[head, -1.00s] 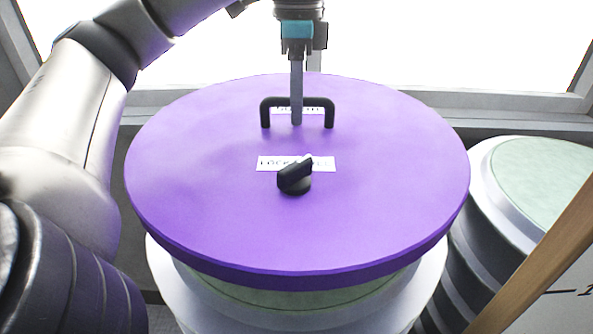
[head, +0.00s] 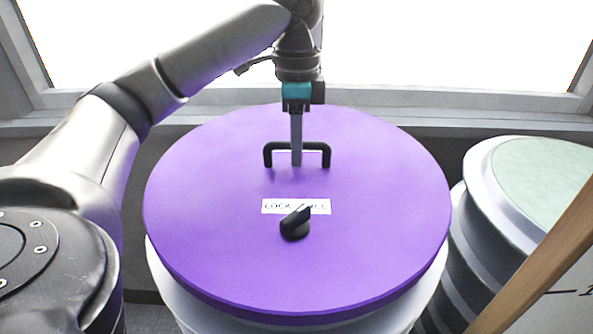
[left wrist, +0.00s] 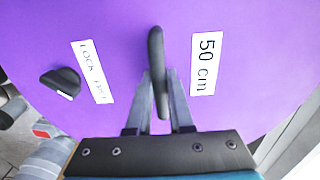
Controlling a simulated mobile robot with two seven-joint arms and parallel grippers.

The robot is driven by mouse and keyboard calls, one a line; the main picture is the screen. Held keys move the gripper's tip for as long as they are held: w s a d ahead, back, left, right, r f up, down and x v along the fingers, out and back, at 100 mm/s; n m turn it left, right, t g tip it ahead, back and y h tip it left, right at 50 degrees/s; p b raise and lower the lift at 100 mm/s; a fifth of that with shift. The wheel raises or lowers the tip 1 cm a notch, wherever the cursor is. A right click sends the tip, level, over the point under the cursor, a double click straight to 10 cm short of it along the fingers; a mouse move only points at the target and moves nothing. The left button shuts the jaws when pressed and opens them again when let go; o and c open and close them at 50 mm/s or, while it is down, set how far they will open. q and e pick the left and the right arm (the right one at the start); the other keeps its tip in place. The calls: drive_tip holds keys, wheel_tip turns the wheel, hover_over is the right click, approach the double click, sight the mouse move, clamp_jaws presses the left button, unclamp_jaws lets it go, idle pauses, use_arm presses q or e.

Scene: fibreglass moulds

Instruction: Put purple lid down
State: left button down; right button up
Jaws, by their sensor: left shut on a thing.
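The round purple lid (head: 220,250) fills the middle of the head view, with a black bar handle (head: 326,155), a black knob (head: 295,224) and a white lock label (head: 278,206). My left gripper (head: 296,160) points down and is shut on the handle. The left wrist view shows its two fingers (left wrist: 158,95) on either side of the handle (left wrist: 156,50); a "50 cm" label (left wrist: 206,64) is beside it. The lid is above a pale round mould (head: 180,300), hiding its top. I cannot tell whether they touch. My right gripper is not in view.
A stack of round moulds with a pale green top (head: 545,175) stands close on the right. A wooden post (head: 545,255) and a white board (head: 570,290) are at the lower right. A window sill (head: 400,122) runs behind.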

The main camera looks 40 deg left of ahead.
sight(297, 171)
use_arm(q)
drive_tip(key=shift+f, duration=2.55)
drive_tip(key=c, duration=0.8)
unclamp_jaws()
drive_tip(key=shift+r, duration=5.9)
